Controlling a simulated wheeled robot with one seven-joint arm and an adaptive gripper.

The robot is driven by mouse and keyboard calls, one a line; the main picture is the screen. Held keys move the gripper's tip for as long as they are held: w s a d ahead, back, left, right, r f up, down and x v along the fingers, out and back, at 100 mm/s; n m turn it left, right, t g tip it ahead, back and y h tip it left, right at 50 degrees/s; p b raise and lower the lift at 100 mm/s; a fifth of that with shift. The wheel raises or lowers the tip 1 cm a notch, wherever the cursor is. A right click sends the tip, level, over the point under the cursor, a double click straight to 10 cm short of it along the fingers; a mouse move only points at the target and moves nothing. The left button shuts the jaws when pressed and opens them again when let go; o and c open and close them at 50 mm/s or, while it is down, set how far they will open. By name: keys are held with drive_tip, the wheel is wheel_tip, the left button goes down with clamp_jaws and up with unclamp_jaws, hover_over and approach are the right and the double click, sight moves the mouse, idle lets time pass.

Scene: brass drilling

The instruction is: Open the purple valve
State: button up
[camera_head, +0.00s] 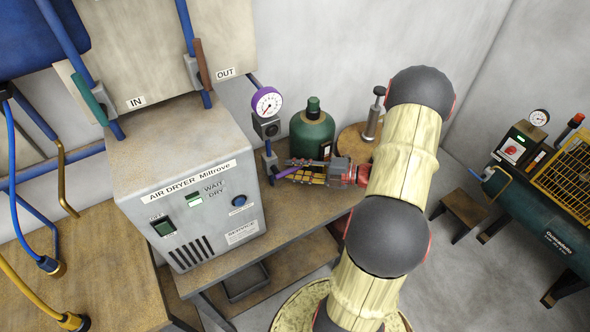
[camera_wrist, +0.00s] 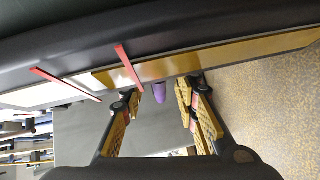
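A small purple piece (camera_wrist: 160,92), likely the valve's handle, shows between the fingertips in the wrist view; its full shape and turn are hidden. My gripper (camera_wrist: 157,98) is open, with a clear gap between its two yellow-padded fingers. In the head view my gripper (camera_head: 290,172) reaches left from the arm, low beside the pipe fitting (camera_head: 269,158) under the purple-rimmed gauge (camera_head: 267,103). From there I cannot tell the valve handle apart from the fingers. I cannot tell whether either finger touches the purple piece.
The grey air dryer (camera_head: 185,180) stands just left of the gripper on a wooden bench (camera_head: 290,215). A green bottle (camera_head: 312,132) stands close behind the gripper. A metal plunger (camera_head: 374,115) stands on a round wooden piece. A green compressor (camera_head: 535,215) is at the far right.

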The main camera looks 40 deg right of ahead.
drive_tip(key=shift+c, duration=0.3)
clamp_jaws()
idle(0.6)
